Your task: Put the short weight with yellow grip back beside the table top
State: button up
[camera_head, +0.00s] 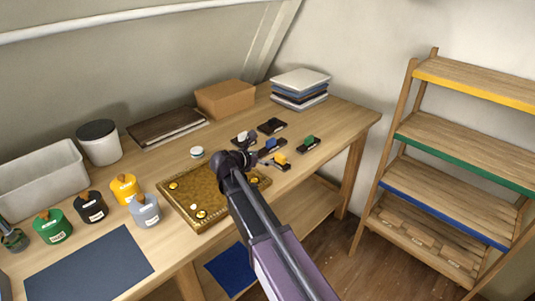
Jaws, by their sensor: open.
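A small dark piece with a yellow grip (281,159) sits on the wooden table top (335,122), right of the gilt tray. It looks like the short weight with the yellow grip. My gripper (264,159) is open, just left of this piece and close to it. The view is too small to tell whether they touch. My arm and gripper hide part of the gilt tray (190,217) and some of the table beside it.
Similar dark pieces with green (308,143), blue (271,145) and white (243,138) grips stand nearby. A yellow pot (124,189) and other pots stand left. A cardboard box (226,98) and stacked books (300,88) are behind. A shelf rack (465,135) stands right.

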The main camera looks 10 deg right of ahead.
jog(key=shift+p+v, duration=0.3)
jog(key=shift+v, duration=0.85)
jog(key=s+d+f+m+g, duration=0.1)
jog(key=m, duration=0.1)
jog(key=s+d+f+m+y, duration=0.1)
jog(key=s+d+m, duration=0.1)
jog(key=s+d+f+m+g, duration=0.1)
jog(key=s+f+m, duration=0.1)
jog(key=shift+d+f+g+y, duration=0.1)
jog(key=shift+d+g+y, duration=0.2)
jog(key=shift+d+y, duration=0.1)
jog(key=s+d+f+m+g+y, duration=0.1)
jog(key=s+f+m+g+y, duration=0.1)
jog(key=s+m, duration=0.6)
jog(key=s+d+f+m+g+y, duration=0.2)
jog(key=s+f+m+g+y, duration=0.1)
jog(key=s+f+m+y, duration=0.2)
jog(key=s+m+y, duration=0.2)
jog(key=s+m, duration=0.2)
jog(key=m, duration=0.2)
jog(key=shift+s+f, duration=0.2)
